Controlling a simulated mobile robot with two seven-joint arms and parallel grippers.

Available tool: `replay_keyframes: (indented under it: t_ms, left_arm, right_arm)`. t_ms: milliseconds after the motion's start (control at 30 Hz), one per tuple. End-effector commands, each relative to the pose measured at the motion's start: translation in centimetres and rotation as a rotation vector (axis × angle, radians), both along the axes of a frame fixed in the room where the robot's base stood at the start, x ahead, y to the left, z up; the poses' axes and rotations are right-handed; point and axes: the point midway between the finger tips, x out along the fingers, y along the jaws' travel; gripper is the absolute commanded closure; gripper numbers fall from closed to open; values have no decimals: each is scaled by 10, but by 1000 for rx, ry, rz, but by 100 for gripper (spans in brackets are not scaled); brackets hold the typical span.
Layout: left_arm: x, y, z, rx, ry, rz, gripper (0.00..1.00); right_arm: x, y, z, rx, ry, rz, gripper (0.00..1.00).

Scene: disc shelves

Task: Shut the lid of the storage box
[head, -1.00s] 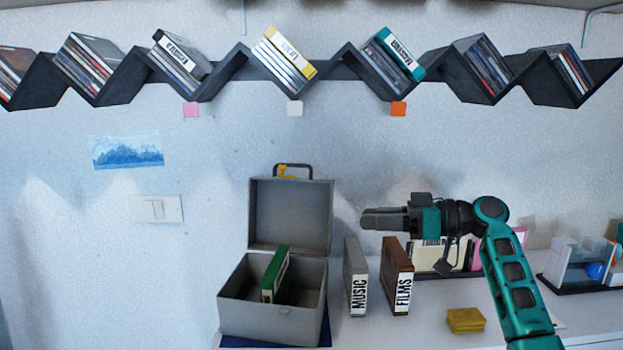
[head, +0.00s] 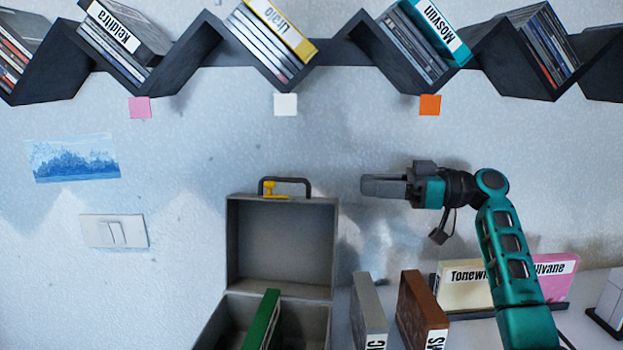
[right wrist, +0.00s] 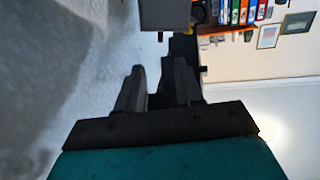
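The grey storage box (head: 311,314) stands at the bottom of the head view, cut off by the lower edge. Its lid (head: 283,245) stands upright and open at the back, with a dark handle and a yellow latch (head: 269,188) on top. A green case (head: 264,322) stands inside the box. My right gripper (head: 366,187) is to the right of the lid at about the height of its top edge in the picture, apart from it. In the right wrist view its fingers (right wrist: 157,88) are spread and empty, with the grey lid (right wrist: 165,14) beyond them. My left gripper is not in view.
A grey case (head: 366,305) and a brown case (head: 419,305) stand right of the box. A cream case (head: 461,283) and a pink case (head: 550,285) stand behind my right arm. The zigzag shelf (head: 205,45) with discs runs above.

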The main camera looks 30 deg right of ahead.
Motion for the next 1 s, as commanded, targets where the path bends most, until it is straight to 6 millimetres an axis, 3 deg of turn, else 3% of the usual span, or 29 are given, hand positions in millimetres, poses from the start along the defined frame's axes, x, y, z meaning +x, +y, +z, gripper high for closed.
replay_keyframes:
  t_ms: [500,700,1000]
  left_arm:
    - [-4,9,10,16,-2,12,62]
    - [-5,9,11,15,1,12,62]
    - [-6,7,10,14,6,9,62]
  right_arm:
    - [59,79,1,1,2,1,64]
    - [68,92,1,1,1,0,64]
    - [69,94,0,0,1,-1,64]
